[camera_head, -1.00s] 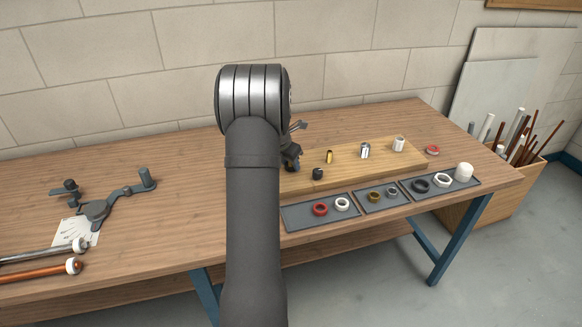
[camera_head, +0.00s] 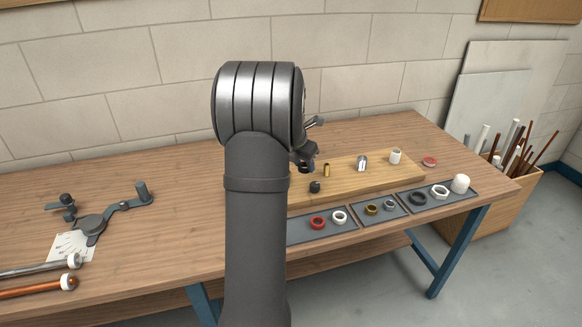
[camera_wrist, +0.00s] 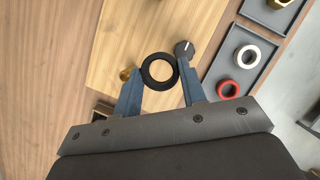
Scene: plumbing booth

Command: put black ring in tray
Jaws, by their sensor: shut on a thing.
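My gripper (camera_wrist: 160,73) is shut on a black ring (camera_wrist: 160,70), gripped at its sides between the two blue fingertips in the wrist view. It is over the wooden board (camera_wrist: 120,40). In the head view my gripper (camera_head: 304,161) is small and partly hidden by my arm, and the held ring is hard to make out there. Three grey trays line the table's front edge: a left one (camera_head: 297,232) with a red and a white ring, a middle one with a brass and a grey ring, and a right one with another black ring (camera_head: 418,198), a white ring and a white cap.
On the board stand a dark fitting (camera_head: 315,187), a brass fitting (camera_head: 327,170), a metal fitting (camera_head: 362,163) and a white fitting (camera_head: 395,157). A red ring (camera_head: 429,162) lies right of the board. A bending tool (camera_head: 95,222) and pipes lie at the left.

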